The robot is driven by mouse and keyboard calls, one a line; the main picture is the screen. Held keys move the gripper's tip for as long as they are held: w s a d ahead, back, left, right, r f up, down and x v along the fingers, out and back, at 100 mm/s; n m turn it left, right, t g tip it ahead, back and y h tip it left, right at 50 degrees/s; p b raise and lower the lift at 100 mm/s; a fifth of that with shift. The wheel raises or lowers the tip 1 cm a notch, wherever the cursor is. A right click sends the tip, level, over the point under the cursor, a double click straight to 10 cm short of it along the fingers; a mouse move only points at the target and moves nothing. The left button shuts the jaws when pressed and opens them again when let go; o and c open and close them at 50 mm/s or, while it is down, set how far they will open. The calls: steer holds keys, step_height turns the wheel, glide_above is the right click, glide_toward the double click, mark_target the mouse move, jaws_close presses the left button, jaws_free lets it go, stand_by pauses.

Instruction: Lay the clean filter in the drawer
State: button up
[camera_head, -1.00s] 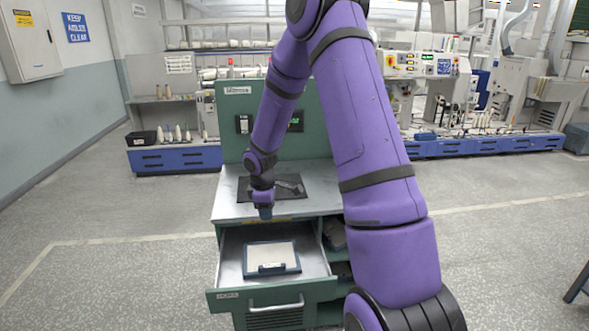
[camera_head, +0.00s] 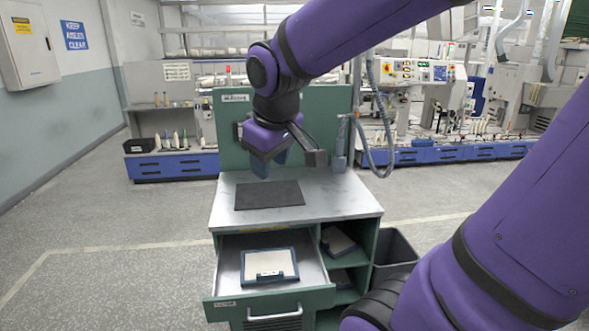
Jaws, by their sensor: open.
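A filter with a pale panel and blue frame (camera_head: 269,264) lies flat in the open drawer (camera_head: 228,272) of the green workbench. A dark label or handle shows on its front edge. Its pale face looks clean. My gripper (camera_head: 270,164) is raised above the back of the bench top, well above and behind the drawer. It is open, and nothing shows between its fingers. The fingers are small and partly hidden by the hand.
A dark mat (camera_head: 270,195) lies bare on the bench top (camera_head: 335,200). Other filter-like panels (camera_head: 338,240) sit on the open shelves right of the drawer. A grey bin (camera_head: 396,250) stands beside the bench. A hose (camera_head: 388,150) hangs at the bench's back right.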

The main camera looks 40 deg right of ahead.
steer(key=s+a+r+m+t+y, duration=0.1)
steer(key=s+a+r+m, duration=0.1)
steer(key=s, duration=0.8)
steer(key=shift+a+r+y, duration=0.2)
steer(key=shift+a+y, duration=0.1)
steer(key=shift+a, duration=0.3)
stand_by(0.3)
